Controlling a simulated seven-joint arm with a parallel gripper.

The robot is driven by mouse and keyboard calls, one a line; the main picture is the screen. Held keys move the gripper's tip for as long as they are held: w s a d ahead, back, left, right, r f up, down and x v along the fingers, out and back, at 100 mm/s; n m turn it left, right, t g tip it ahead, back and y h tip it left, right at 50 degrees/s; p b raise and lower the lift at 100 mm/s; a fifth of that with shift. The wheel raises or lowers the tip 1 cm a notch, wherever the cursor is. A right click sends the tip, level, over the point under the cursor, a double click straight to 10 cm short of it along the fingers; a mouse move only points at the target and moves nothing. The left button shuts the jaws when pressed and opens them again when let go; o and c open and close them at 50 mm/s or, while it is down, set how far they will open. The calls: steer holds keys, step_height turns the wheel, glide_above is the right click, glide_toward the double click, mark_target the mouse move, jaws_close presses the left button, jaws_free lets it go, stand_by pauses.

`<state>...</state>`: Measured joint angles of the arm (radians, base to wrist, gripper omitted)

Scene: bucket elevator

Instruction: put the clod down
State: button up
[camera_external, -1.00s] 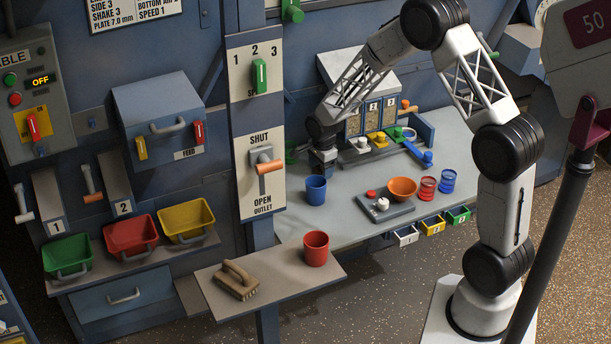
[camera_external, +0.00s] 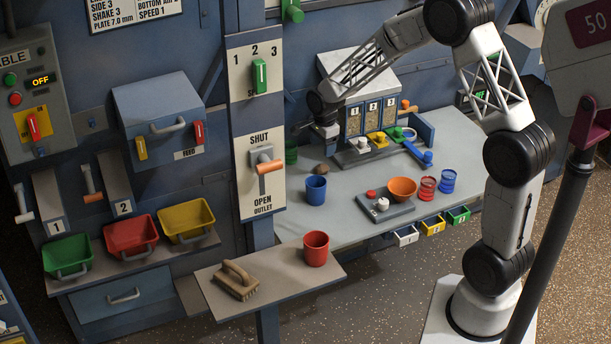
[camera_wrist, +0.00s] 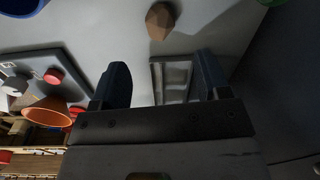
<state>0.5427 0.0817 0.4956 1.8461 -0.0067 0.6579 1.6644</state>
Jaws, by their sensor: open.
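The clod (camera_external: 320,168) is a small brown lump resting on the grey bench, just behind the blue cup. It also shows at the top of the wrist view (camera_wrist: 160,21), beyond my fingertips and apart from them. My gripper (camera_external: 329,131) is raised above the bench, up and slightly right of the clod in the outside view.
The blue cup (camera_external: 316,189) stands close in front of the clod. A green cup (camera_external: 291,152) stands behind it to the left. The hopper unit (camera_external: 366,90) stands near my gripper.

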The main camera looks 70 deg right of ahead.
steer(key=shift+s+r, duration=0.1)
steer(key=shift+r, duration=1.3)
steer(key=shift+a, duration=0.1)
steer(key=s+a+r+n+t, duration=0.1)
steer(key=s+a+r+n, duration=0.6)
steer(key=a, duration=0.4)
steer(key=s+a+r+n, duration=0.4)
steer(key=a+r+n, duration=0.1)
steer(key=a+r, duration=0.6)
steer(key=s+a+r+n, duration=0.1)
steer(key=s+a+n, duration=0.5)
steer(key=s, duration=0.4)
steer(key=s+a+r+n+t, duration=0.1)
steer(key=s+a+n, duration=0.6)
steer(key=s, duration=0.3)
steer(key=shift+a+r, duration=0.4)
steer(key=shift+a, duration=0.2)
